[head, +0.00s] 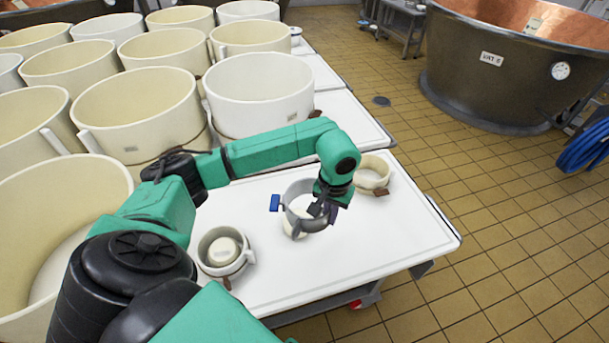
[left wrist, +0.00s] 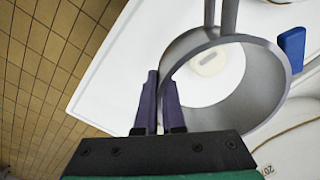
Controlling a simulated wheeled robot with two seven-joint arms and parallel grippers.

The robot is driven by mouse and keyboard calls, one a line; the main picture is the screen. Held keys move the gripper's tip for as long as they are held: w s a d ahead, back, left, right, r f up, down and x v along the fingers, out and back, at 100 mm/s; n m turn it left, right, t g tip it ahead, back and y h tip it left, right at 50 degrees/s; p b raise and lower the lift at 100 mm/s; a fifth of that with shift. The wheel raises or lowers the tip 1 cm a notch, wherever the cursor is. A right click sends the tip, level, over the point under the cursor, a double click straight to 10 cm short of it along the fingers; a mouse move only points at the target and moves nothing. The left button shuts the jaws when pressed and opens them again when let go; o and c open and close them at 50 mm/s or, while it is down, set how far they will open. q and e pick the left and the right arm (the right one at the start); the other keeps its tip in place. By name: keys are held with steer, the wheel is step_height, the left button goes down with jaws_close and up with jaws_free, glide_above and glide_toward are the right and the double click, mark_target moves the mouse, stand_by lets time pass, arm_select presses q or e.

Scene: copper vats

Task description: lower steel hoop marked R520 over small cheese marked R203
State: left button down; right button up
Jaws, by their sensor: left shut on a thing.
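The grey steel hoop (head: 290,198), with a blue tab on its left side, is held above the white table. It also shows in the left wrist view (left wrist: 272,85). My left gripper (head: 322,210) is shut on the hoop's wall, one finger inside and one outside (left wrist: 160,100). A small white cheese (head: 289,226) shows partly below the hoop's lower left edge. In the left wrist view the cheese (left wrist: 222,82) shows through the hoop's opening, with an oval mark too blurred to read. The hoop appears raised above the cheese. My right gripper is out of view.
A cream mould (head: 246,262) with a pale round thing inside stands at the table's front left. Another small cream mould (head: 385,170) stands just right of the hoop. Large cream tubs (head: 258,95) crowd the back left. The table's right part (head: 415,230) is clear.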

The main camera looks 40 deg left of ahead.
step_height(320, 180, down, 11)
steer(key=b, duration=0.8)
arm_select(q)
steer(key=w+a+f+n+b, duration=0.1)
steer(key=a+f, duration=0.1)
steer(key=f, duration=0.3)
steer(key=w+a+f+n+b, duration=0.1)
steer(key=w+a+f+n, duration=0.1)
steer(key=f, duration=0.4)
steer(key=w+a+f+n+b, duration=0.1)
steer(key=w+a+f+b, duration=0.1)
steer(key=f, duration=0.3)
steer(key=shift+w+a+f, duration=0.15)
steer(key=shift+a+f, duration=0.25)
steer(key=shift+a, duration=0.2)
steer(key=shift+f+b, duration=0.3)
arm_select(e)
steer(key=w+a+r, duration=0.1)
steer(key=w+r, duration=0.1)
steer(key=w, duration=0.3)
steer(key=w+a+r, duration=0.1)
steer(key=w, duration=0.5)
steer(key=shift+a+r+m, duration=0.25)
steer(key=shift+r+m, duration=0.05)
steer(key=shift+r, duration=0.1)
arm_select(q)
steer(key=c, duration=0.9)
jaws_free()
steer(key=shift+c, duration=0.2)
